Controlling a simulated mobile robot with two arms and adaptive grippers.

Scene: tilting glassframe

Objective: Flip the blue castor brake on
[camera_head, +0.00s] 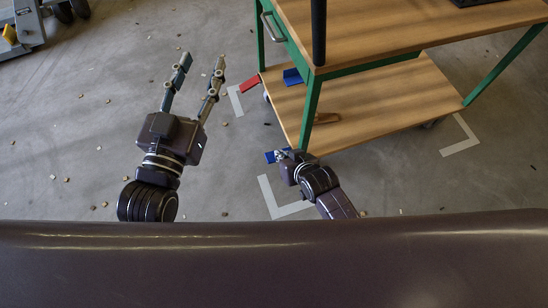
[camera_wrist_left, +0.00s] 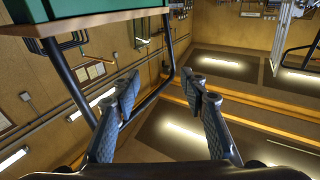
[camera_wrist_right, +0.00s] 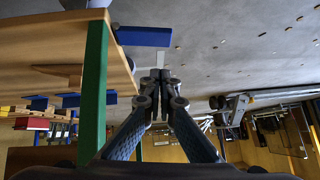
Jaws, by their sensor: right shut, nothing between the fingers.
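The blue castor brake (camera_head: 271,156) is a small flat pedal at the near corner of the wooden trolley (camera_head: 400,95) with green legs. It also shows in the right wrist view (camera_wrist_right: 143,36) as a blue plate at the top, beside the lower shelf. My right gripper (camera_head: 281,155) is shut and empty, close to this pedal; its fingertips (camera_wrist_right: 161,78) appear below the pedal in the right wrist view. Whether they touch is unclear. My left gripper (camera_head: 203,60) is open and empty above the floor, left of the trolley; its fingers are spread in the left wrist view (camera_wrist_left: 163,88).
A red pedal (camera_head: 249,84) and another blue piece (camera_head: 293,76) show near the trolley's far left corner. A wooden-handled item (camera_head: 326,118) lies on the lower shelf. White corner marks (camera_head: 285,202) are on the floor.

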